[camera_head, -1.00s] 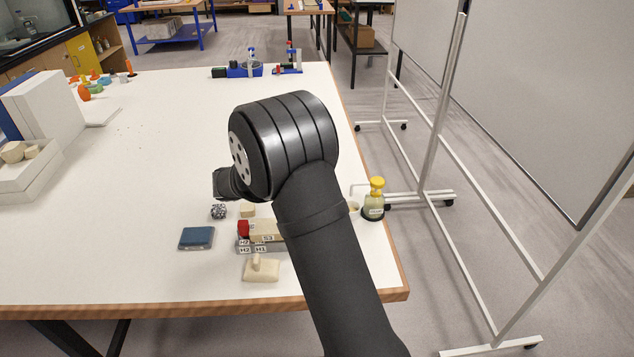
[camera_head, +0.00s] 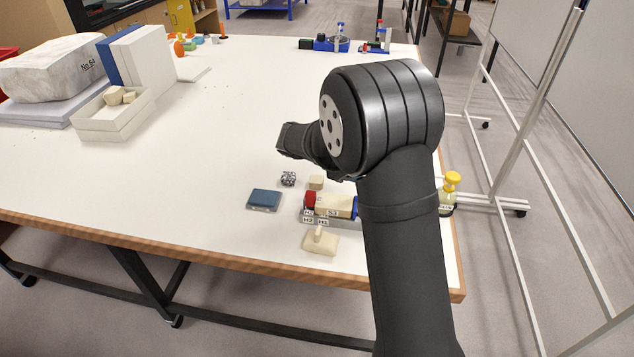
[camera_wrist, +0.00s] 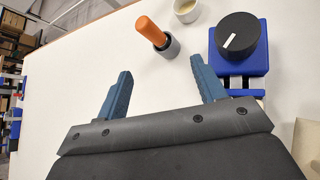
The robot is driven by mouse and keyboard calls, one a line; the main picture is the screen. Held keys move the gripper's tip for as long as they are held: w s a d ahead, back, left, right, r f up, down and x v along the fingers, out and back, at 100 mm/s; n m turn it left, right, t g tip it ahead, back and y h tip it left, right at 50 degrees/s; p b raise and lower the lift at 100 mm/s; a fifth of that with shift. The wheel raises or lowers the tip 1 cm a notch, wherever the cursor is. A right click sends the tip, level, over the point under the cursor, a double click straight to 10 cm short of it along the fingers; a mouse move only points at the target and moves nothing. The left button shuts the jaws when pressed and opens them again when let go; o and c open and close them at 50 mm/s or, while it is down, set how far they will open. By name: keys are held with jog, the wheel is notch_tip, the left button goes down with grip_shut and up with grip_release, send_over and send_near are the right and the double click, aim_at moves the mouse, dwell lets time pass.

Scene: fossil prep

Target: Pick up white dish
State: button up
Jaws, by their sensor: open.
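A small white dish (camera_wrist: 187,9) with something pale yellowish in it stands at the top edge of the wrist view, partly cut off by the frame. My gripper (camera_wrist: 162,70) shows there with its two blue fingers spread apart and nothing between them. The dish lies beyond the fingertips, apart from them. In the head view I cannot make out the dish, and my arm covers part of the table's right side. My gripper's fingers are hidden there too.
An orange-handled tool (camera_wrist: 151,32) stands in a grey holder beside the dish, beyond the fingers. A blue device with a black knob (camera_wrist: 239,36) is close to the right finger. A yellow-capped bottle (camera_head: 450,190) stands right of my arm. The table's middle (camera_head: 220,125) is clear.

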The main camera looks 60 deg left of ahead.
jog(key=s+a+r+m+g+y, duration=0.1)
jog(key=s+a+m+g+y, duration=0.1)
jog(key=s+m+g, duration=0.45)
jog(key=m+g+y, duration=0.1)
jog(key=m+y, duration=0.4)
jog(key=m, duration=0.7)
send_near(317, 179)
jog(key=f, duration=0.1)
jog(key=a+f, duration=0.1)
jog(key=f, duration=0.1)
jog(key=shift+a+h, duration=0.25)
jog(key=shift+h, duration=0.05)
jog(key=shift+w+x, duration=0.2)
jog(key=shift+x, duration=1.15)
jog(key=shift+w+x, duration=0.2)
jog(key=shift+x, duration=1.15)
jog(key=shift+r, duration=0.1)
jog(key=c, duration=1.1)
